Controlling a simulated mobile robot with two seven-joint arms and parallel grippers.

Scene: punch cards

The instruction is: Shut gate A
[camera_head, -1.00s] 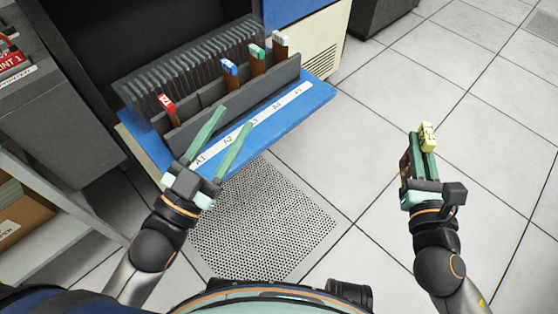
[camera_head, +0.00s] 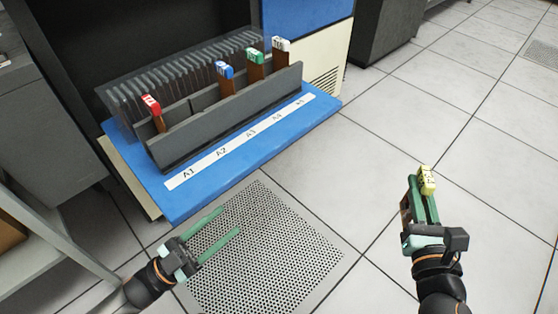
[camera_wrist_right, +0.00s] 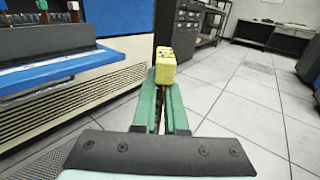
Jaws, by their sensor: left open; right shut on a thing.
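A blue shelf panel (camera_head: 225,178) lies flat in front of the dark cabinet opening, with a white strip (camera_head: 240,139) lettered A1 to A5. A grey rack (camera_head: 228,122) on it holds upright cards with red (camera_head: 151,105), blue (camera_head: 224,69), green (camera_head: 255,56) and white (camera_head: 281,45) tabs. No part is clearly marked as gate A. My left gripper (camera_head: 230,220) is open and empty, in front of the shelf over the perforated floor tile. My right gripper (camera_head: 425,192) is shut on a yellow-tabbed card (camera_head: 427,181), well right of the shelf; the yellow tab also shows in the right wrist view (camera_wrist_right: 165,66).
Clear dividers (camera_head: 185,79) stand in a row behind the rack. A grey shelving unit (camera_head: 40,245) stands at the left. A perforated tile (camera_head: 265,250) lies before the cabinet. The tiled floor (camera_head: 400,120) between shelf and right arm is clear.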

